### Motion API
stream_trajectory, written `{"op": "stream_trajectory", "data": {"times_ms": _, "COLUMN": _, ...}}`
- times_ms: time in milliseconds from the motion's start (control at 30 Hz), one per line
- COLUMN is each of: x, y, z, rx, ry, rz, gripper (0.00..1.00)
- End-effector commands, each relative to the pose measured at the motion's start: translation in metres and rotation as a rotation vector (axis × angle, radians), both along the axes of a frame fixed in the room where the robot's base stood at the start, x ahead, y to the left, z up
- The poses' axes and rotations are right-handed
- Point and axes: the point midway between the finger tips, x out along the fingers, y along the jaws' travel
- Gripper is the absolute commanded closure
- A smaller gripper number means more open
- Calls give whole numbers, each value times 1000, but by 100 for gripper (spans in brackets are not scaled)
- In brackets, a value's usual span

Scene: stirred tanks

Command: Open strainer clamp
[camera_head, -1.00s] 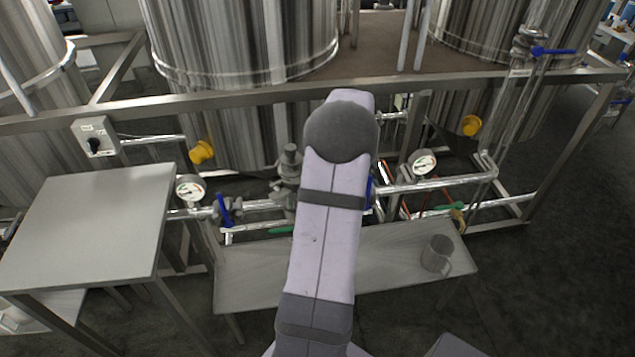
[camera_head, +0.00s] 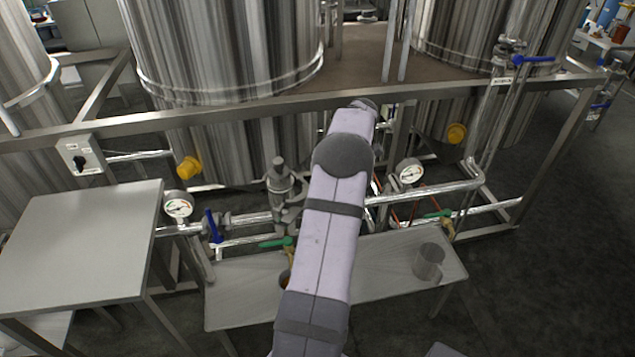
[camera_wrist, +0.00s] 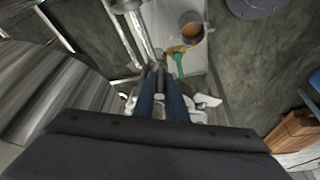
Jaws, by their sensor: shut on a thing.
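In the head view the strainer (camera_head: 281,187), an upright grey metal body, stands in the pipe run just left of my arm. My gripper is hidden behind my arm there. In the wrist view my gripper (camera_wrist: 161,78) has two dark blue fingers close together, shut on a small grey piece that looks like part of the strainer clamp (camera_wrist: 160,80). The clamp's shape is mostly hidden by the fingers, and I cannot tell its hinge position. Pale metal parts (camera_wrist: 205,101) show beside the fingers.
A green-handled valve (camera_head: 276,242) sits below the strainer; a blue-handled valve (camera_head: 213,226) and gauge (camera_head: 178,206) are to its left. A metal cup (camera_head: 429,262) stands on the low bench (camera_head: 385,272). A brown-filled cup (camera_wrist: 191,29) shows near the gripper.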

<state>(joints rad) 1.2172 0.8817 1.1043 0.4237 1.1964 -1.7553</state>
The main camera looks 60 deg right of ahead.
Motion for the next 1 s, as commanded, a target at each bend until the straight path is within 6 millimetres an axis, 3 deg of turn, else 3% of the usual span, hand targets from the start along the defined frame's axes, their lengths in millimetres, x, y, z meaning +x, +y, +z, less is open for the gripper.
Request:
{"op": "stream_trajectory", "data": {"times_ms": 500, "x": 1, "y": -16, "z": 2, "rx": -1, "ry": 0, "rz": 211, "gripper": 100}}
{"op": "stream_trajectory", "data": {"times_ms": 1000, "x": 1, "y": -20, "z": 1, "rx": -2, "ry": 0, "rz": 265, "gripper": 100}}
